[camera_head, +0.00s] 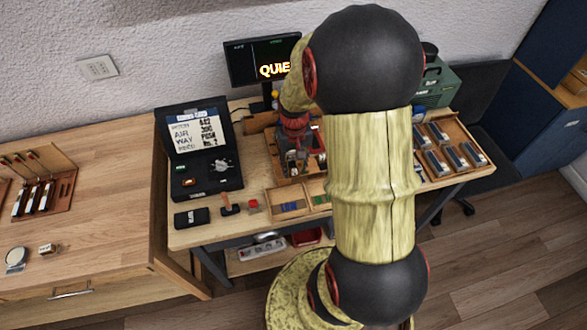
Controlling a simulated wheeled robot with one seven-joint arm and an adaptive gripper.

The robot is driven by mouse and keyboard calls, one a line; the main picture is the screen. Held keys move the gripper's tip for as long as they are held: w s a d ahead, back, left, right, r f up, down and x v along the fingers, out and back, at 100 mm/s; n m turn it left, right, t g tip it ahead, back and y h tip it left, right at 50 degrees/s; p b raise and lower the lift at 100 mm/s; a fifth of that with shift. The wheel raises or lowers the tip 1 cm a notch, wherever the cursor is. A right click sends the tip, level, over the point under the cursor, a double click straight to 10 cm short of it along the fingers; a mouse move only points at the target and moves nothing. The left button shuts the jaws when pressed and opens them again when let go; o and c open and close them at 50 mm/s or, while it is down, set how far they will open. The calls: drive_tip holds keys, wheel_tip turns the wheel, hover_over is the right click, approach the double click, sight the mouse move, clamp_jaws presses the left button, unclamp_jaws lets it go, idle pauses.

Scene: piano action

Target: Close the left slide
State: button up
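My arm reaches down over the table in the head view, and its end comes in at the left of the upper black joint. My gripper (297,160) is small and dark there, over a wooden box-like assembly (284,172) with dark and metal parts inside. Its fingers blend into these parts, so I cannot tell whether they are open or shut, or touch anything. I cannot make out the left slide; it may be part of this assembly. My arm hides the assembly's right side.
A black case (202,178) with a lettered lid stands left of the assembly. A small black box (191,218), a red block (253,206) and a divided wooden tray (291,206) lie in front. A monitor (247,62) stands behind. Trays of dark blocks (462,157) lie right.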

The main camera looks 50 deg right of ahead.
drive_tip(key=shift+f, duration=0.45)
drive_tip(key=c, duration=0.8)
clamp_jaws()
